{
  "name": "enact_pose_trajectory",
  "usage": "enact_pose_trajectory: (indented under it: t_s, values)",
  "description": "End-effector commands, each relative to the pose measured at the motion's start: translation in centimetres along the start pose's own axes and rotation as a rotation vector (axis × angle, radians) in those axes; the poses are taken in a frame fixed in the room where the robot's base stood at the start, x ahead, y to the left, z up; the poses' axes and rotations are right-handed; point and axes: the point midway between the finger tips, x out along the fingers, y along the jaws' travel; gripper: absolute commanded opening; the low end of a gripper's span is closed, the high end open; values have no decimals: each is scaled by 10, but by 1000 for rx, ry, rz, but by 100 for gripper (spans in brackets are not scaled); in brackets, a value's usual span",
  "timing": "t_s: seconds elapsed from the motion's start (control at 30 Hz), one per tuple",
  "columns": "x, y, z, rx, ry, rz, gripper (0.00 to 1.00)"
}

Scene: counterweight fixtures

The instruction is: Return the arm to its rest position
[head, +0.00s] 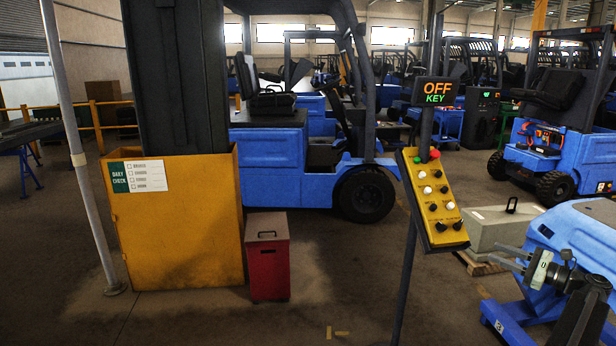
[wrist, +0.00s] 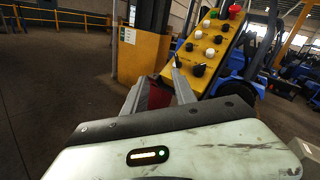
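My gripper (head: 499,256) is at the lower right of the head view, its fingers pointing left toward the post of the yellow control panel (head: 436,198). In the wrist view the two fingers of my gripper (wrist: 155,80) stand apart with nothing between them. The panel also shows in the wrist view (wrist: 213,42), beyond the fingertips and apparently not touched. It carries several black and white knobs, a red button and a green button. A display (head: 437,91) above the panel reads "OFF KEY".
A grey weight block (head: 495,226) with a handle lies on a pallet behind my arm. A red box (head: 267,262) stands beside a yellow bin (head: 180,225). A blue forklift (head: 262,150) is behind them. Open floor lies left of the panel post.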

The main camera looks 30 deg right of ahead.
Motion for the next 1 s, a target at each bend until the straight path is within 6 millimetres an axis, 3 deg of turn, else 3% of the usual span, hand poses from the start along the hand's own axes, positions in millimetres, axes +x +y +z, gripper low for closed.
enact_pose_trajectory:
  t_s: [0.37,0.63,0.77,0.87,1.0]
  values:
    - [61,14,6,0,-32,73,33]
    - [148,43,20,-1,-79,179,33]
    - [211,77,35,-2,-111,262,33]
    - [269,120,49,-5,-126,353,33]
    - [340,192,66,-16,-123,490,33]
